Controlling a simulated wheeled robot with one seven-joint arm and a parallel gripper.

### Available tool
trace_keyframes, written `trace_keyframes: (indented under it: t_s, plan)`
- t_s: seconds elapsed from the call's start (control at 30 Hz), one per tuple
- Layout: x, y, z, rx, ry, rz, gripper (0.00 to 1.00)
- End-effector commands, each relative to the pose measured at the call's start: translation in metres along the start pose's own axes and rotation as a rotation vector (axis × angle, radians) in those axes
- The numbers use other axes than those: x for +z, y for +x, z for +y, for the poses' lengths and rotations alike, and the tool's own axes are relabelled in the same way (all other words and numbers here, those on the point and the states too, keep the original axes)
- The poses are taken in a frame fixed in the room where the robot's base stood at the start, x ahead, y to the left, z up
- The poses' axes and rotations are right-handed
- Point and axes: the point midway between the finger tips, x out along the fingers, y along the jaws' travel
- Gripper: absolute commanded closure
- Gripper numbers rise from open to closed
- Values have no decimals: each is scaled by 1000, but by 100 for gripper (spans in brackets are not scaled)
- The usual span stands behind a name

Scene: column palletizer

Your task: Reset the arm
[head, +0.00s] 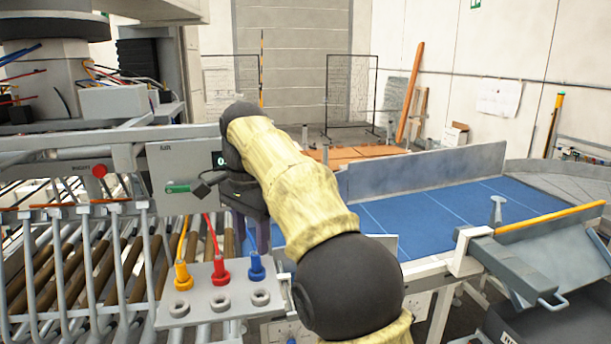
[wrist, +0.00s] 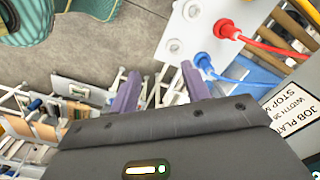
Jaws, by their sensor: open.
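My gripper (head: 252,236) hangs fingers down in the head view, just behind a pale panel (head: 201,322) with coloured plugs. Its two purple fingers are apart, with nothing seen between them. My arm covers part of the view to its right. In the wrist view the fingers of my gripper (wrist: 160,88) are spread, with the same panel (wrist: 190,30) beyond them.
A yellow plug (head: 182,276), a red plug (head: 220,271) and a blue plug (head: 256,268) stand on the panel near my gripper. Rollers (head: 95,270) lie left; a blue conveyor (head: 425,218) lies right.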

Motion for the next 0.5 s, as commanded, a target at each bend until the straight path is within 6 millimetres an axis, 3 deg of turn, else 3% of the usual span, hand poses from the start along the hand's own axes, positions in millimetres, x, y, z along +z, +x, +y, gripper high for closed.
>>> trace_keyframes:
  t_s: [0.27,0.5]
  plan:
    - [-28,36,18,-19,-61,5,53]
    - [-62,92,55,-47,-165,26,53]
